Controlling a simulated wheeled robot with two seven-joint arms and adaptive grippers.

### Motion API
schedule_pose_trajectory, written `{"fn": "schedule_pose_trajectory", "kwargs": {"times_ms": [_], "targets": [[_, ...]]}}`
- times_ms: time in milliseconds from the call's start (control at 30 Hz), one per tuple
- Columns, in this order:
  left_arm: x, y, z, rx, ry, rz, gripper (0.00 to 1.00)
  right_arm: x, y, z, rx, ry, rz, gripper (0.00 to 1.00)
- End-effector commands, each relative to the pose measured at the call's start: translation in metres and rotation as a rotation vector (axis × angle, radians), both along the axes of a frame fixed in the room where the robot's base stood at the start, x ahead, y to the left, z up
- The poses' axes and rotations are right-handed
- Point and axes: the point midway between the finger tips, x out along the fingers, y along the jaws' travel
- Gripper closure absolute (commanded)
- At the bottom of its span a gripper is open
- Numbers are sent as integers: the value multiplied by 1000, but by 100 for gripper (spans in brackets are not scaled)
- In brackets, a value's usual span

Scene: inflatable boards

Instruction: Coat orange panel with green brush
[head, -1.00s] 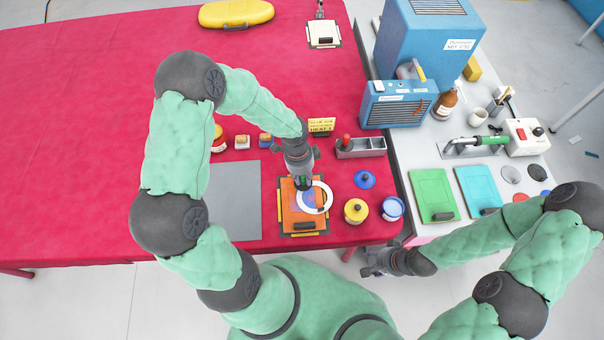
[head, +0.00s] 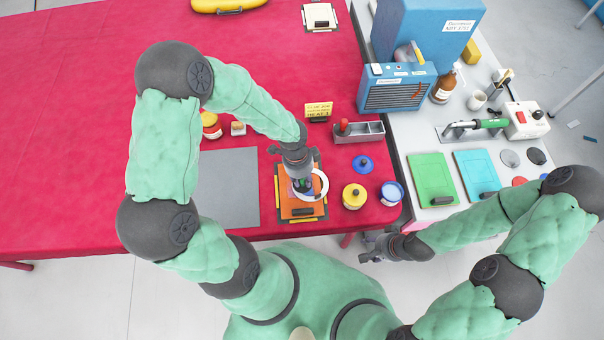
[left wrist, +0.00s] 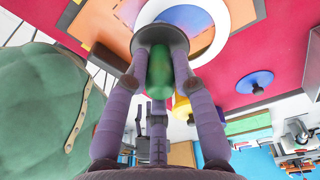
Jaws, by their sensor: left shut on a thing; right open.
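The orange panel (head: 300,208) lies on the red table, held at its edges by dark and yellow clips. A white ring (head: 323,187) lies on it and overhangs its right edge. A bluish patch inside the ring shows in the left wrist view (left wrist: 190,20). My left gripper (head: 302,184) points down over the panel inside the ring. It is shut on the green brush (left wrist: 159,72), whose green handle shows between the fingers. The brush's dark round head is at the panel; exact contact is hard to tell. My right gripper (head: 371,248) is open and empty off the table's front edge.
A yellow-lidded jar (head: 354,196), a blue-rimmed pot (head: 391,193) and a blue lid (head: 362,163) stand right of the panel. A grey sheet (head: 228,188) lies left. A grey tray (head: 359,132) is behind. Green (head: 432,180) and cyan boards lie on the side bench.

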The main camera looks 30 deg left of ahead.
Motion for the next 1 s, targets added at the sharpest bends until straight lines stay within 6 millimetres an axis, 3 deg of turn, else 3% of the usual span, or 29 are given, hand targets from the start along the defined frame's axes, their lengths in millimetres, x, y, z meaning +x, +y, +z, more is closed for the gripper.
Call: {"fn": "schedule_pose_trajectory", "kwargs": {"times_ms": [500,1000], "targets": [[-27,-16,-3,0,3,-1,100,0,0,-10,0,0,0,50],[-17,-27,0,0,2,0,100,0,0,-8,0,0,0,50]]}}
